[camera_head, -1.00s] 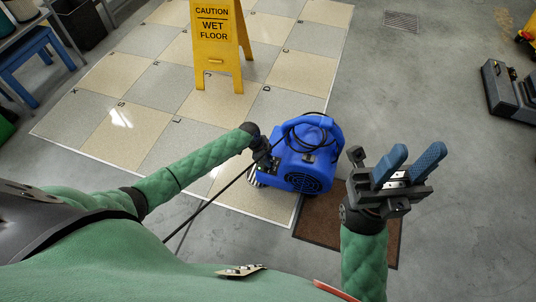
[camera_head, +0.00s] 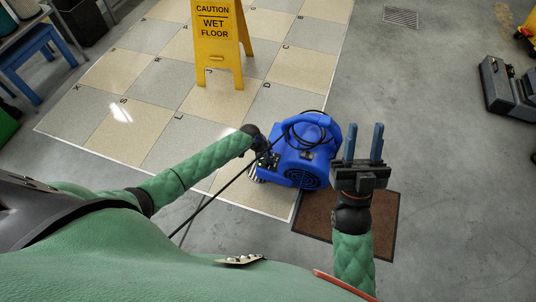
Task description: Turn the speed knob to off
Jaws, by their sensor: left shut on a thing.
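A blue floor blower (camera_head: 304,140) stands at the corner of the checkered floor mat, with a round grille low on its front and a dark cord looped over its top. The small dark control panel with the speed knob is on its left side, and the knob is too small and covered to make out. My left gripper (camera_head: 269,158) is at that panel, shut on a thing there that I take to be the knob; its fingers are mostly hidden. My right gripper (camera_head: 363,143) is open and empty, its two blue fingers pointing up, just right of the blower.
A yellow wet floor sign (camera_head: 222,45) stands on the checkered mat (camera_head: 150,95) behind. A brown doormat (camera_head: 378,225) lies under my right arm. A black cord runs from the blower to the lower left. Grey floor on the right is clear up to a dark case (camera_head: 507,88).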

